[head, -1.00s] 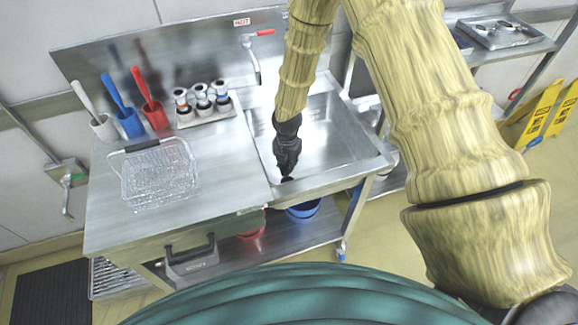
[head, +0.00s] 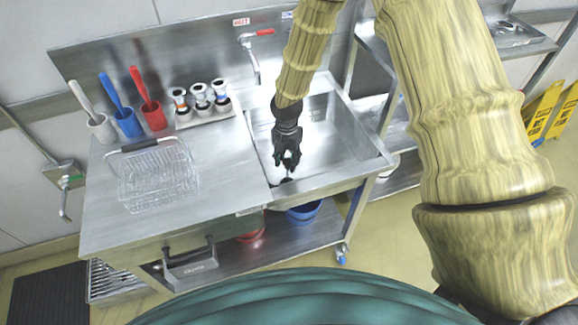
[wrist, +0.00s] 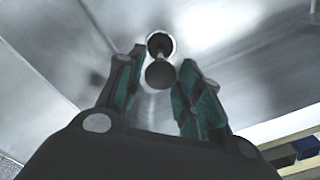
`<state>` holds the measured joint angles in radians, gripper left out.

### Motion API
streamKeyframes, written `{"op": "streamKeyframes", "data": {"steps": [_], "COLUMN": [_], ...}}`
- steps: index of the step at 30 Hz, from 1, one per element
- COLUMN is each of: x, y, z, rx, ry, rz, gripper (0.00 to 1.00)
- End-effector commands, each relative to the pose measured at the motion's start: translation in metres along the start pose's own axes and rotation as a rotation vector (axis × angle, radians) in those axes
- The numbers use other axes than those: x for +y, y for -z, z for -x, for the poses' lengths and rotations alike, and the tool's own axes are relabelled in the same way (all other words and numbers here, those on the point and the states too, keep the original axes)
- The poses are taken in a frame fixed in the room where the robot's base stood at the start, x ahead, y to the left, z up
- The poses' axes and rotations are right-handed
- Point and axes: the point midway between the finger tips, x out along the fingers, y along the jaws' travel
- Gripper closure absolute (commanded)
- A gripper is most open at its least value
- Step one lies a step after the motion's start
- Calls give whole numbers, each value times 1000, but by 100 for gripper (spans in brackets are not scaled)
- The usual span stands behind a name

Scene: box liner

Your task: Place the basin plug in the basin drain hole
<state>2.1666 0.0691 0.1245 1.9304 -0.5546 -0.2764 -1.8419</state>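My gripper (head: 288,163) is over the front-left part of the steel basin (head: 335,128), pointing down. In the wrist view, its two fingers (wrist: 160,78) are apart with green inner pads showing. A dark plug (wrist: 160,75) with a round knob and thin stem shows between and just beyond the fingertips, with a gap on each side. The stem leads to a dark round spot with a pale rim, the drain hole (wrist: 160,43). I cannot tell how deeply the plug sits. In the head view, the drain area is a small dark spot (head: 286,181) below the fingers.
The basin's front rim and side walls stand close around my gripper. A tap with a red handle (head: 264,32) is behind. On the left counter are a wire basket (head: 157,175), brushes in holders (head: 128,123) and a rack of small containers (head: 203,103).

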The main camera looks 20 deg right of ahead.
Motion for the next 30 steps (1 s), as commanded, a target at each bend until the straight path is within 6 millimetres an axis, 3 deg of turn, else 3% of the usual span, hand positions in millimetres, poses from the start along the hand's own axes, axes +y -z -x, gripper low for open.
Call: {"op": "streamKeyframes", "data": {"steps": [18, 30], "x": [0, 0], "y": [0, 0], "z": [68, 76], "rx": [0, 0], "ry": [0, 1], "rz": [0, 1], "gripper": [64, 64]}}
